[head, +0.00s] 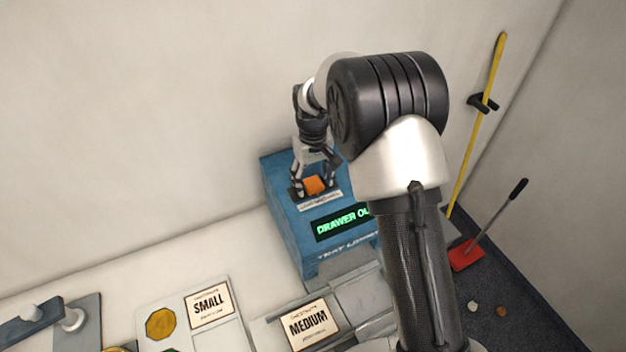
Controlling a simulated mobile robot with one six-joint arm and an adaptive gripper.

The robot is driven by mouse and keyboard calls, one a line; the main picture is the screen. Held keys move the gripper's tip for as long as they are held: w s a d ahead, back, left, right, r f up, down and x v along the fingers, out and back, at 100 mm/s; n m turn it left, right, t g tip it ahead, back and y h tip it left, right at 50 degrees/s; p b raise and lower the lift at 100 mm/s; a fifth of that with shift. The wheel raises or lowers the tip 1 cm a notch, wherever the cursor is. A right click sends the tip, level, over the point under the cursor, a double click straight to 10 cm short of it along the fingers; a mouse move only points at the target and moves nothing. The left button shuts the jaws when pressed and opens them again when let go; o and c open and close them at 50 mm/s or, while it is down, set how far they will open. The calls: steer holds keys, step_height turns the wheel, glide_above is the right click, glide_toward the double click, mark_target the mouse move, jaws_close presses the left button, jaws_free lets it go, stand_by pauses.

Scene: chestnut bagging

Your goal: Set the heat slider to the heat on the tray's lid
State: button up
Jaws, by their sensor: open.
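The heat slider's orange knob (315,186) sits on top of the blue machine (286,215), just behind a white label strip whose small print I cannot read. My gripper (314,189) points down over the knob, with its open fingers on either side of it. I cannot tell whether the fingers touch it. The machine's display (340,222) shows green text reading "DRAWER OU", with the rest hidden by my arm. Two cards show at the bottom, a "SMALL" card (211,306) and a "MEDIUM" card (314,323). I cannot make out a heat marking on a lid.
My arm hides the machine's right side. A yellow pole (477,120) stands against the right wall, with a red dustpan (465,256) below it. Two small pieces lie on the dark floor. A grey lever fixture (90,318) is at bottom left.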

steer(key=shift+f, duration=0.15)
steer(key=shift+c, duration=0.2)
jaws_close()
stand_by(0.6)
